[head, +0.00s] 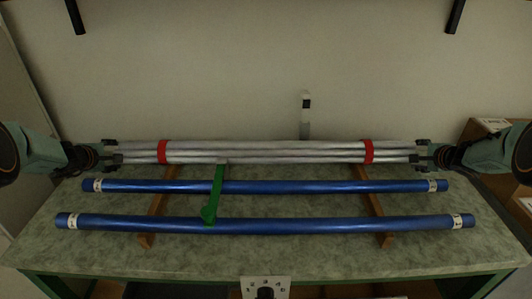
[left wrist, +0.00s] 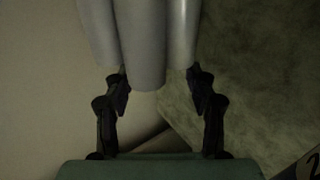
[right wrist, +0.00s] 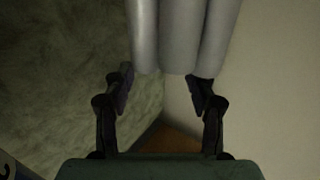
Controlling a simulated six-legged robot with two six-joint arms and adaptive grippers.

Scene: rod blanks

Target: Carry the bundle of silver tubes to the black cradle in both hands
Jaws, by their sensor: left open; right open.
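The bundle of silver tubes (head: 265,152) lies across the back of the bench, held together by a red band (head: 163,152) near the left end and another (head: 368,151) near the right end. My left gripper (head: 113,152) is open at the bundle's left end; in the left wrist view the tube ends (left wrist: 140,45) lie between its fingertips. My right gripper (head: 421,152) is open at the right end; in the right wrist view its fingertips flank the tube ends (right wrist: 178,40). Two black bars (head: 75,17) (head: 455,16) show high on the wall; I cannot tell whether they are the cradle.
Two blue tubes (head: 300,187) (head: 300,222) lie in front of the bundle on wooden rails (head: 154,212) (head: 379,214). A black-and-white post (head: 306,112) stands behind. Boxes (head: 487,128) stand at right.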

